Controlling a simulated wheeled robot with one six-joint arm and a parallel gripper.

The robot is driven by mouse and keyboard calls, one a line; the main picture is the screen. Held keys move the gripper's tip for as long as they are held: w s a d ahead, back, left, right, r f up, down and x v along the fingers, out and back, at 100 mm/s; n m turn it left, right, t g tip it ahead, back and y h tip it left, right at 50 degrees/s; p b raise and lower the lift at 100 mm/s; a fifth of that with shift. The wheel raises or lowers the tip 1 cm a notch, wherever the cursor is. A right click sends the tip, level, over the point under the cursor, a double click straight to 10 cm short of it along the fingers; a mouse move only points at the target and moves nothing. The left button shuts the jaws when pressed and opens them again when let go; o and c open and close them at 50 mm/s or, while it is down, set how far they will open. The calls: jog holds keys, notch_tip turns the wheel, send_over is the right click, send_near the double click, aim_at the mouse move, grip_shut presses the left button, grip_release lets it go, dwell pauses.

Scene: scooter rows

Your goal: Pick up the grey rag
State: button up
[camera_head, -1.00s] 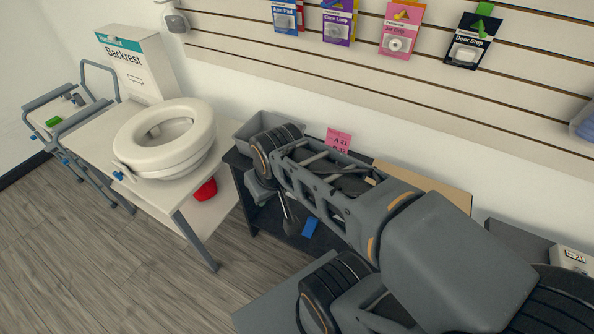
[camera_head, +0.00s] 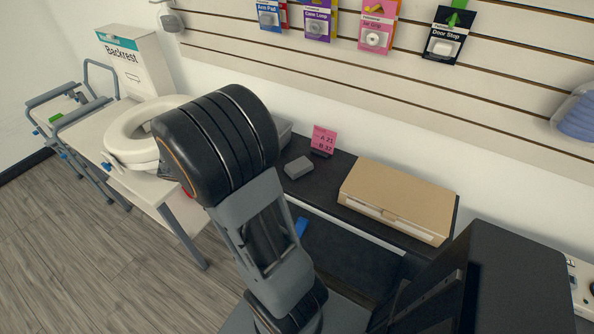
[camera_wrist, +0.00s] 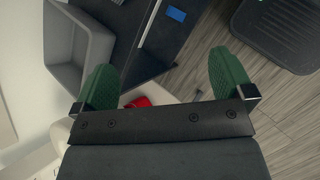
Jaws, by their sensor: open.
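A small grey block-like thing (camera_head: 298,167) lies on the black table, left of a brown box; it may be the folded grey rag, but its cloth texture does not show clearly. A sliver of grey at the top edge of the wrist view (camera_wrist: 118,2) may be the same thing. My gripper (camera_wrist: 163,80) shows in the wrist view with its two green fingertips wide apart and nothing between them. It is above the left end of the table, beside the grey bin. In the head view my arm hides the gripper.
The grey bin (camera_wrist: 85,72) stands at the table's left end, partly hidden in the head view (camera_head: 284,131). A pink sign (camera_head: 323,140) and the brown box (camera_head: 400,198) stand on the table (camera_head: 330,178). A blue piece (camera_head: 301,227) lies lower. A white toilet seat (camera_head: 128,140) is left.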

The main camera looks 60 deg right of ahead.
jog(key=w+d+f+n+g+h+b, duration=0.1)
jog(key=d+f+n+g+h, duration=0.1)
jog(key=d+f+n+h, duration=0.6)
jog(key=m+y, duration=0.1)
jog(key=y, duration=0.2)
send_near(293, 167)
jog(key=x, duration=0.3)
jog(key=shift+s+d+f, duration=0.1)
jog(key=shift+s+f, duration=0.05)
jog(key=shift+s, duration=0.05)
jog(key=shift+x, duration=2.95)
jog(key=c, duration=1)
jog(key=shift+w, duration=0.1)
